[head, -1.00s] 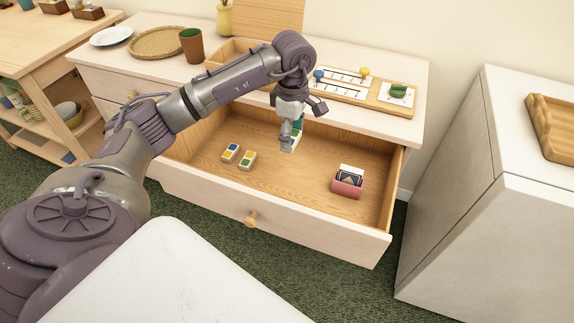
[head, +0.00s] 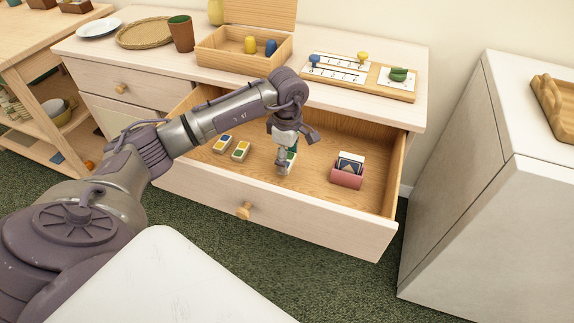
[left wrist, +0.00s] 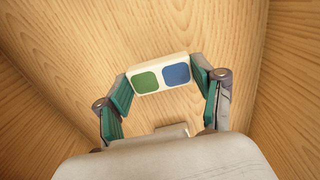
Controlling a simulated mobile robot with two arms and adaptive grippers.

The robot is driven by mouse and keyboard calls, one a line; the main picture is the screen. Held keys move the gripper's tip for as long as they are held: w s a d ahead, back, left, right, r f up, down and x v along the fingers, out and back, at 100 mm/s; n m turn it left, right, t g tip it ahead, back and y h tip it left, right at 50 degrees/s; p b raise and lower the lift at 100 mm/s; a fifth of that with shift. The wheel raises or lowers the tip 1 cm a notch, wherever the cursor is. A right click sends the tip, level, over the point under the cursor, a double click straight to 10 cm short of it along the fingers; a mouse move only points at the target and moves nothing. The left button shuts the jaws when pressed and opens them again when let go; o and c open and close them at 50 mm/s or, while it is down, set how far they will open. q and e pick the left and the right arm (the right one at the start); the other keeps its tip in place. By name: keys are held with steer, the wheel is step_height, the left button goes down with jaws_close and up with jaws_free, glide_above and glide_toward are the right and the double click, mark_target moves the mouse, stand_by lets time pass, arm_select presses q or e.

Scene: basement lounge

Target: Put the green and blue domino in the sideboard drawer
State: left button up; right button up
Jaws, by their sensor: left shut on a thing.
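The green and blue domino (left wrist: 146,81) is a white tile with one green and one blue square. In the left wrist view it sits between the fingers of my left gripper (left wrist: 162,86), which is shut on it. In the head view my left gripper (head: 286,163) points down inside the open sideboard drawer (head: 318,205), near its middle. The domino is mostly hidden there by the fingers. It is low over the wooden drawer floor; I cannot tell whether it touches. My right gripper is not in view.
Two dominoes (head: 241,151) lie to the left in the drawer, and a pink card holder (head: 347,178) stands to the right. The sideboard top holds a wooden box (head: 243,61), a brown cup (head: 181,34) and a counting board (head: 400,94). Drawer floor between is clear.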

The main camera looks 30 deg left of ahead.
arm_select(q)
step_height(320, 180, down, 3)
steer(key=shift+s+r, duration=0.1)
steer(key=shift+r, duration=0.05)
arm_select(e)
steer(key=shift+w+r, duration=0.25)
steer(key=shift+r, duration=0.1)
arm_select(q)
steer(key=shift+f, duration=0.25)
steer(key=o, duration=1)
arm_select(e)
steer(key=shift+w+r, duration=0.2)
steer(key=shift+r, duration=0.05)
arm_select(q)
steer(key=shift+r, duration=0.1)
